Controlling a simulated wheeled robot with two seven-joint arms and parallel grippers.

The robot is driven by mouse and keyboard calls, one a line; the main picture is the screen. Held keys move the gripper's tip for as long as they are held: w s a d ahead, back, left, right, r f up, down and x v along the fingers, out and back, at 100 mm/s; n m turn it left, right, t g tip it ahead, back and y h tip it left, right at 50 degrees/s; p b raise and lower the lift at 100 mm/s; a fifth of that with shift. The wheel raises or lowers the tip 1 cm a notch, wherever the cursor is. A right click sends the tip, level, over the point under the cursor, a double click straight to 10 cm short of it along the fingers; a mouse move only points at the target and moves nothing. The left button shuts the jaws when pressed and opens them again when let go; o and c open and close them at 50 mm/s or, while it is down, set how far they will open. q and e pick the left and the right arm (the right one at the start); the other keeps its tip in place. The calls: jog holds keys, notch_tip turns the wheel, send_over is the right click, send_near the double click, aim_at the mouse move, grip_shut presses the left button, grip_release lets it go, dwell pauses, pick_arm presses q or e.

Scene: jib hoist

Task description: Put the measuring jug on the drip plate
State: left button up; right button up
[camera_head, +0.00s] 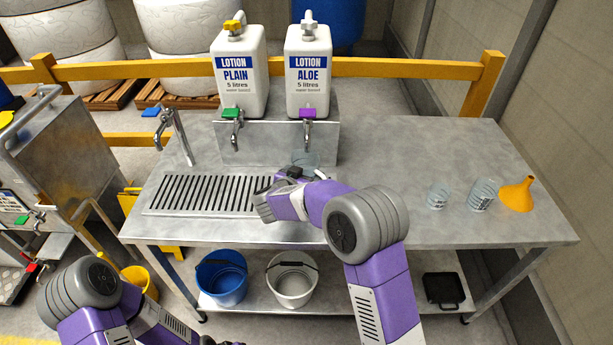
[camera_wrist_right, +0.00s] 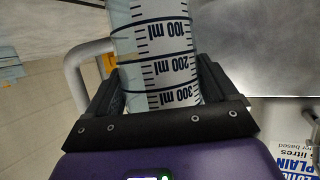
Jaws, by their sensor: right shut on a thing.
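The clear measuring jug (camera_wrist_right: 160,60) with black ml marks is between the fingers of my right gripper (camera_wrist_right: 160,95), which is shut on it. In the head view the jug (camera_head: 306,160) shows faintly behind my right gripper (camera_head: 297,174), largely hidden by it. The slotted drip plate (camera_head: 205,193) lies on the steel table, left of the gripper. My right wrist covers its right end. I cannot tell whether the jug touches anything below. My left arm is at the lower left; its gripper is cut off by the lower edge.
Two lotion jugs, PLAIN (camera_head: 239,75) and ALOE (camera_head: 308,75), stand above taps at the back. A bent tap (camera_head: 180,135) rises behind the plate's left end. Clear beakers (camera_head: 482,194) and an orange funnel (camera_head: 518,194) stand at the right. The table between is clear.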

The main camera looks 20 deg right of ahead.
jog(key=shift+w+d+f, duration=0.1)
jog(key=shift+w+d, duration=0.6)
jog(key=shift+w, duration=0.05)
jog(key=shift+f+b, duration=0.55)
jog(key=shift+f, duration=0.05)
jog(key=shift+a+f, duration=0.1)
jog(key=shift+f, duration=0.05)
jog(key=shift+f, duration=0.15)
jog(key=o, duration=0.9)
